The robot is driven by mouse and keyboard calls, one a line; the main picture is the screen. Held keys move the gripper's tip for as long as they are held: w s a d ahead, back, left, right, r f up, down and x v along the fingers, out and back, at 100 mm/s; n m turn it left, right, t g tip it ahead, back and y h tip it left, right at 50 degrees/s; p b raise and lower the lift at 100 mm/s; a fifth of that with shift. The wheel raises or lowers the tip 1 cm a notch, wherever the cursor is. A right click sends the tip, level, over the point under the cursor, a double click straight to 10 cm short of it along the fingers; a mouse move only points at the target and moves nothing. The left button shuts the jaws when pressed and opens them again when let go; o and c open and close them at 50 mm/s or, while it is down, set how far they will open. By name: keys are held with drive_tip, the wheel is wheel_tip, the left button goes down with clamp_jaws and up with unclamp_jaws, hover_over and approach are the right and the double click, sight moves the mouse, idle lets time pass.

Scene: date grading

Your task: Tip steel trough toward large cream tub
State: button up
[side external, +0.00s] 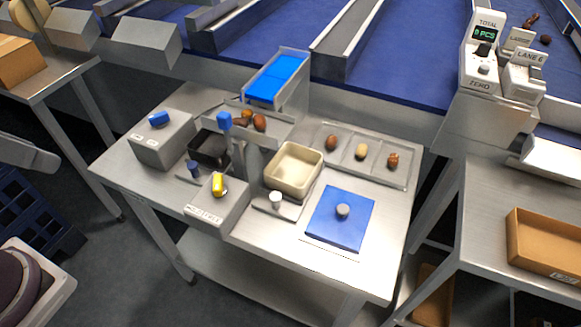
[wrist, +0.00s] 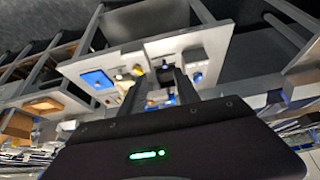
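The steel trough (side external: 277,132) sits on a post near the middle of the steel table, holding a few brown dates (side external: 259,122). A blue knob (side external: 224,120) is at its left end. I cannot tell whether the trough is exactly level. The large cream tub (side external: 289,184) stands in front and to the right of it, and looks empty. A smaller black tub (side external: 210,150) stands to its left. My gripper (wrist: 161,86) shows only in the wrist view, its two dark fingers apart with nothing between them, well away from the table.
A blue chute (side external: 275,78) stands behind the trough. A grey box with a yellow knob (side external: 218,185) is in front. A tray (side external: 377,158) with single dates is at right. A blue mat (side external: 340,230) carries a grey knob. A grey box with a blue knob (side external: 159,119) is at left.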

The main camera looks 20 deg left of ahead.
drive_tip(key=shift+o, duration=0.4)
drive_tip(key=w+d+r+g, duration=0.1)
drive_tip(key=w+d+r, duration=0.1)
drive_tip(key=w+r, duration=0.35)
drive_tip(key=g, duration=0.5)
hover_over(223, 114)
wheel_tip(223, 114, down, 8)
drive_tip(key=shift+f, duration=0.25)
wheel_tip(223, 114, down, 7)
drive_tip(key=shift+r, duration=0.2)
drive_tip(key=shift+f, duration=0.25)
clamp_jaws()
drive_tip(key=shift+r, duration=0.1)
